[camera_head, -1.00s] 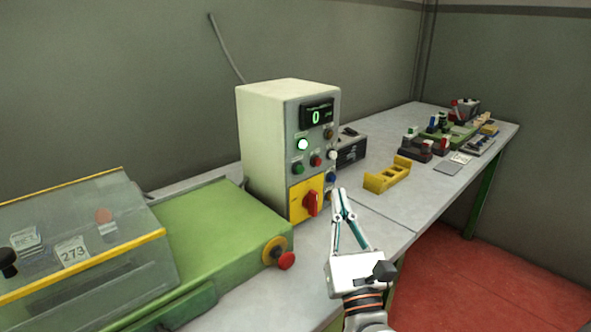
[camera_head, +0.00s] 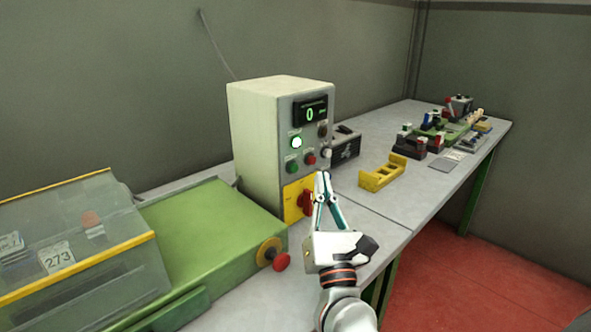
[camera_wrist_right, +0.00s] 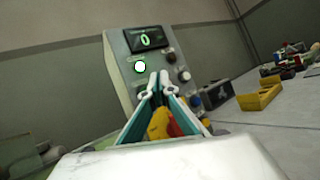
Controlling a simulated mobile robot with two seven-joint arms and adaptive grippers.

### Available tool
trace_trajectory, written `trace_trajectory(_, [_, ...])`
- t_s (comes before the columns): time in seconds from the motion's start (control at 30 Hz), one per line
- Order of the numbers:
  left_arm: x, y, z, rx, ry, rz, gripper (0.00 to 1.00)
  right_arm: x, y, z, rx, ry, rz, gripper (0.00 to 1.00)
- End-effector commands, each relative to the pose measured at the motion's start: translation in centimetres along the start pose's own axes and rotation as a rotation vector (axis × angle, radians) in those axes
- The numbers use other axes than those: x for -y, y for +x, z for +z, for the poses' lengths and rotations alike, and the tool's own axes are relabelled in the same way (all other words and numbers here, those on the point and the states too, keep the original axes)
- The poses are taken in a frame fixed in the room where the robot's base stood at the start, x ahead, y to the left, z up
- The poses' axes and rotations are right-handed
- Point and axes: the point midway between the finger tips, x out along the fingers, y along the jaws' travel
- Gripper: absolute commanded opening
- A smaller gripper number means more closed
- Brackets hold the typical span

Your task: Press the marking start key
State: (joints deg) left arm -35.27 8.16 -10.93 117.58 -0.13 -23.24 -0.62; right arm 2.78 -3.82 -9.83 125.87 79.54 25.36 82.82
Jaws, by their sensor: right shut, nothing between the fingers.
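The control box (camera_head: 257,130) stands on the bench, its front panel facing right. A display (camera_head: 310,113) at its top reads 0, and a white round light or key (camera_head: 296,142) glows below it. A green button (camera_head: 292,167) and a red button (camera_head: 310,159) sit under that, above a red rotary switch (camera_head: 305,203) on a yellow plate. I cannot read which one is the marking start key. My right gripper (camera_head: 323,177) is shut and empty in front of the panel's lower right, hiding part of it. The wrist view shows its fingertips (camera_wrist_right: 159,77) below the display. My left gripper is not in view.
A green machine (camera_head: 215,232) with a clear cover and a red mushroom button (camera_head: 281,262) stands left of my right arm. Several small items crowd the far bench end. The bench front edge drops to a red floor.

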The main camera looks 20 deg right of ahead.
Motion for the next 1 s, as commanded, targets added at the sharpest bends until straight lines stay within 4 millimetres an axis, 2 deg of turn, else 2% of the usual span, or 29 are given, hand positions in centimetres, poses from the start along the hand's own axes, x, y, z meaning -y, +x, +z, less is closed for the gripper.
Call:
trace_trajectory(0.2, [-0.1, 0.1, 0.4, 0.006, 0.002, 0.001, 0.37, -1.4, 1.8, -1.5, -0.001, -0.001, 0.001, 0.0])
trace_trajectory(0.4, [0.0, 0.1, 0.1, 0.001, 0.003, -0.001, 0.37, -2.1, 2.8, -2.1, -0.001, 0.0, 0.001, 0.0])
trace_trajectory(1.0, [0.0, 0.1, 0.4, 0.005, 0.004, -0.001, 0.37, -2.2, 3.0, -2.2, -0.001, 0.0, 0.001, 0.0])
